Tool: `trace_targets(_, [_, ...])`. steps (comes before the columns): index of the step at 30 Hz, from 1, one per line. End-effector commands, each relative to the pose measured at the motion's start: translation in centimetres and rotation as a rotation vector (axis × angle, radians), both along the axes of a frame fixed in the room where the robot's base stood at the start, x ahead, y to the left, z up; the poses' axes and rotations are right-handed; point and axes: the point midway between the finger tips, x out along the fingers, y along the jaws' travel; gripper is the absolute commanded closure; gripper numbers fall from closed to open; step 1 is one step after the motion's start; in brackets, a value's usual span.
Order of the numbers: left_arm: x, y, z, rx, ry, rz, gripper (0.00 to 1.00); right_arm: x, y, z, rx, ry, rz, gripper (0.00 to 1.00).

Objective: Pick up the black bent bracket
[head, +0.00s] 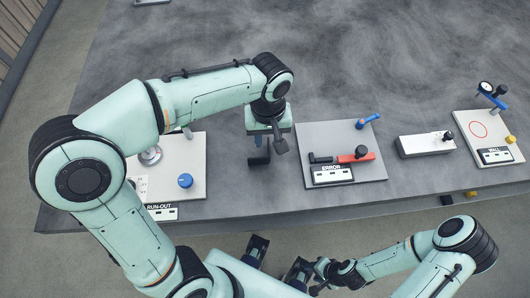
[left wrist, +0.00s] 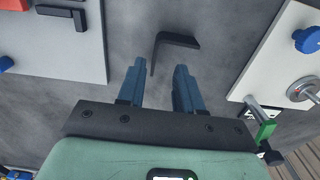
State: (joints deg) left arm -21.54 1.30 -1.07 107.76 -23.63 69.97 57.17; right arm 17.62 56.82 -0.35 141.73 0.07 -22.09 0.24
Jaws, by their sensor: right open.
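The black bent bracket (left wrist: 172,40) lies on the grey table, an L shape just beyond my left fingertips in the left wrist view. One leg runs down toward the gap between the fingers; the other points right. In the head view part of the bracket (head: 260,160) shows just below my left gripper (head: 259,141), which points down over the table. My left gripper (left wrist: 159,70) is open, with no contact on the bracket visible. My right gripper (head: 279,257) is open and empty, off the table's front edge.
A grey panel marked ERROR (head: 365,135) with red, black and blue handles lies right of the bracket. A white panel marked RUN-OUT (head: 196,150) with a blue knob (head: 185,181) lies left. A white box (head: 412,147) and a WALL panel (head: 471,123) stand further right. The table between the panels is clear around the bracket.

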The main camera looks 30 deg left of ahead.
Motion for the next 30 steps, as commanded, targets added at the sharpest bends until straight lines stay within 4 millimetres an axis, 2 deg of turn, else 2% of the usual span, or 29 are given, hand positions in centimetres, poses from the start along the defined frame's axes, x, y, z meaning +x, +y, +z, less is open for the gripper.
trace_targets(1, [0.0, 0.0, -1.0, 0.001, 0.004, 0.000, 0.65, -0.1, 0.0, -0.2, 0.000, 0.001, 0.000, 0.57])
trace_targets(3, [0.0, 0.0, -1.9, 0.001, 0.004, 0.000, 0.65, -0.1, 0.0, -0.3, 0.000, 0.001, 0.000, 0.57])
trace_targets(9, [0.1, -0.1, -3.1, 0.000, 0.001, 0.000, 0.65, -0.1, 0.0, -0.5, 0.000, 0.001, 0.000, 0.57])
trace_targets(18, [0.4, -0.4, -7.3, 0.001, 0.003, 0.000, 0.65, -0.3, 0.0, -1.0, 0.000, 0.003, 0.000, 0.57])
trace_targets(27, [0.4, -0.4, -7.7, -0.001, -0.001, 0.000, 0.65, -0.3, 0.0, -1.0, 0.000, 0.003, 0.000, 0.57])
trace_targets(29, [0.4, -0.4, -7.7, -0.001, -0.001, 0.000, 0.81, -0.3, 0.0, -1.0, 0.000, 0.002, 0.000, 0.57])
trace_targets(30, [0.4, -0.4, -7.7, -0.001, -0.001, 0.000, 0.94, -0.3, 0.0, -1.0, 0.000, 0.002, 0.000, 0.57])
